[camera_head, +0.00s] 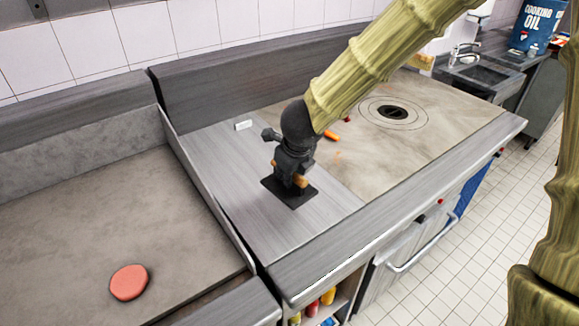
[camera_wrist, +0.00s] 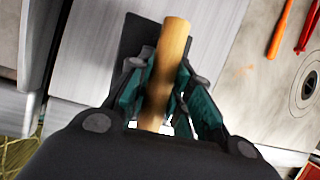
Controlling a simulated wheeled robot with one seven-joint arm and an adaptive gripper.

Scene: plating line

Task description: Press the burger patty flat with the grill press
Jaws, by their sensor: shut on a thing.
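The raw pink burger patty (camera_head: 129,282) lies on the flat griddle at the lower left in the head view. The grill press (camera_head: 287,194) has a dark flat plate and a wooden handle. Its plate is at the steel counter, left of the round burner; I cannot tell whether it touches the surface. In the wrist view the wooden handle (camera_wrist: 172,50) runs between the fingers, with the dark plate (camera_wrist: 133,38) beneath. My gripper (camera_head: 294,176) points down and is shut on the handle; it also shows in the wrist view (camera_wrist: 160,95). The patty is not in the wrist view.
The griddle (camera_head: 70,215) is bare around the patty. A raised metal wall (camera_head: 205,190) separates it from the counter (camera_head: 225,160). A small white block (camera_head: 243,125) sits behind the press. Orange and red utensils (camera_wrist: 281,28) lie to the right, near the round burner (camera_head: 393,112).

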